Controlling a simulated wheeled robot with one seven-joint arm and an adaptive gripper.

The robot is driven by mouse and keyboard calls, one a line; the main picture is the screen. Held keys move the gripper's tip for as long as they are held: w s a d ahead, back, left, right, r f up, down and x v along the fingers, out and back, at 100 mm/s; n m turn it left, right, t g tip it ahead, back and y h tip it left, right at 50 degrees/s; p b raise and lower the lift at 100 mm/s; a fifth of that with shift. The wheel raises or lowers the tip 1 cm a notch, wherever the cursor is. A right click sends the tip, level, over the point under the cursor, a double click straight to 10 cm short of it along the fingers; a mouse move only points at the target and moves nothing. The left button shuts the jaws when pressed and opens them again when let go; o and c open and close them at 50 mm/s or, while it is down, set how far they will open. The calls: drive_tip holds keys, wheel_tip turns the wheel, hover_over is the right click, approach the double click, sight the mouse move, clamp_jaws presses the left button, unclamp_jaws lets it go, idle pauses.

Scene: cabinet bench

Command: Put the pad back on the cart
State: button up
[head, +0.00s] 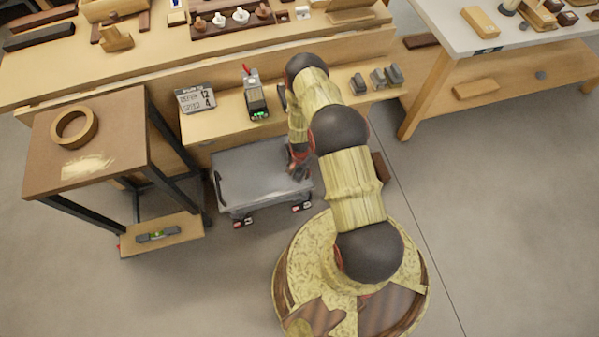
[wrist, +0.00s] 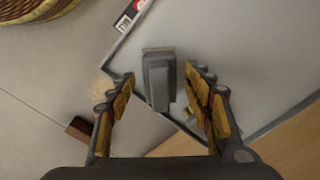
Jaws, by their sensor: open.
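The grey cart (head: 255,180) stands on the floor below the bench. Its pale grey top (wrist: 235,50) fills the right of the wrist view. A dark grey block-like pad (wrist: 158,80) is between my fingers, near an edge of the cart top. I cannot tell for sure whether it rests on that top. My gripper (head: 298,165) is low over the cart's right end. In the wrist view my gripper (wrist: 160,85) is open, with gaps between the fingers and both sides of the pad. The pad is not distinguishable in the head view.
A side table (head: 110,140) with a brown ring (head: 74,127) stands left of the cart. A brown block (head: 381,167) lies on the floor. Floor at right is clear.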

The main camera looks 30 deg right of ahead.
sight(300, 171)
wheel_tip(300, 171, up, 12)
drive_tip(key=p, duration=0.4)
drive_tip(key=shift+r, duration=0.15)
idle(0.5)
drive_tip(key=s+a+r+n+g+y, duration=0.1)
drive_tip(key=s+a+r+n+g, duration=0.15)
drive_tip(key=s, duration=0.65)
drive_tip(key=a+r+n, duration=0.2)
drive_tip(key=r+n, duration=0.1)
drive_tip(key=r, duration=1.4)
drive_tip(key=a+r+n, duration=0.2)
drive_tip(key=r+n, duration=0.1)
drive_tip(key=r, duration=1.4)
drive_tip(key=s+a+r+n+t, duration=0.1)
drive_tip(key=s+a+r+t, duration=0.1)
drive_tip(key=r, duration=0.8)
drive_tip(key=s+a+r+n+t, duration=0.1)
drive_tip(key=s+a+r+t, duration=0.2)
drive_tip(key=r, duration=0.7)
drive_tip(key=s+a+r+n+t+h, duration=0.1)
drive_tip(key=s+a+r+t, duration=0.1)
drive_tip(key=s+r, duration=0.4)
wheel_tip(300, 171, up, 5)
drive_tip(key=shift+a+f+n+t, duration=0.1)
drive_tip(key=shift+a+n+t, duration=0.1)
drive_tip(key=shift+n+t, duration=0.25)
